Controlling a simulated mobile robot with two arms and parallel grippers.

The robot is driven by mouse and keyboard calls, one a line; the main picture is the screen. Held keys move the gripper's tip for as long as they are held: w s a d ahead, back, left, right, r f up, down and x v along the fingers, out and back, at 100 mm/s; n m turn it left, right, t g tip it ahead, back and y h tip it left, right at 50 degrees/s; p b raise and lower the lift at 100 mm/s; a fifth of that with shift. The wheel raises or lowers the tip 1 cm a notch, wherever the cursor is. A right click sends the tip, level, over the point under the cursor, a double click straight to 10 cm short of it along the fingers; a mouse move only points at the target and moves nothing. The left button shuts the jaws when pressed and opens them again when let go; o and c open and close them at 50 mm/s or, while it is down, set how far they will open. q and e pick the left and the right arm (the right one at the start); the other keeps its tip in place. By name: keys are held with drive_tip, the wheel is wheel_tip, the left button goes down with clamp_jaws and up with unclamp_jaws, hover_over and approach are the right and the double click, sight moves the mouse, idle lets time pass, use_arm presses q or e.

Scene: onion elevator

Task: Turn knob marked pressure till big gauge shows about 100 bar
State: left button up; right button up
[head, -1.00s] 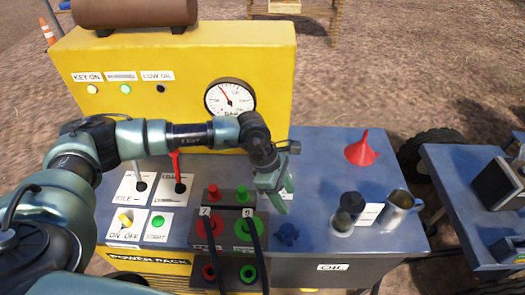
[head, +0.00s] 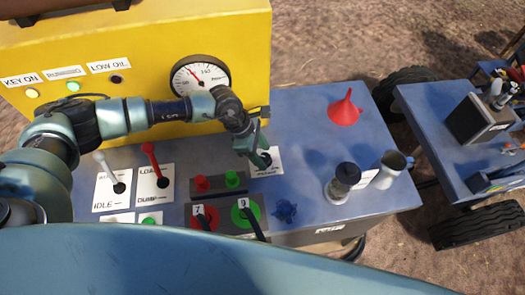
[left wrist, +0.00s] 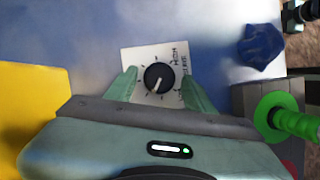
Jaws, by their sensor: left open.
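The pressure knob (left wrist: 158,78) is a black round dial with a white pointer line on a white plate (left wrist: 135,58). In the head view the knob (head: 265,159) is partly hidden by my left gripper (head: 255,156). In the left wrist view my open left gripper (left wrist: 157,88) has one finger on each side of the knob, with gaps between. I cannot tell whether the fingers reach down to its height. The big round gauge (head: 201,78) is on the yellow panel; its red needle points up and left, and its numbers are too small to read. My right gripper is out of view.
Two levers, one white (head: 104,165) and one red (head: 152,160), stand left of the knob. A red funnel (head: 344,108) and a metal jug (head: 390,169) stand to the right.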

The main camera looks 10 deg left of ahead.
use_arm(q)
drive_tip(key=shift+d+f, duration=0.15)
drive_tip(key=shift+f, duration=0.15)
clamp_jaws()
drive_tip(key=shift+s+n+p, duration=0.1)
drive_tip(key=shift+n+p, duration=0.2)
drive_tip(key=shift+n, duration=0.2)
drive_tip(key=shift+n+t, duration=0.3)
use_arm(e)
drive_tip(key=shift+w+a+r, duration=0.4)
use_arm(q)
unclamp_jaws()
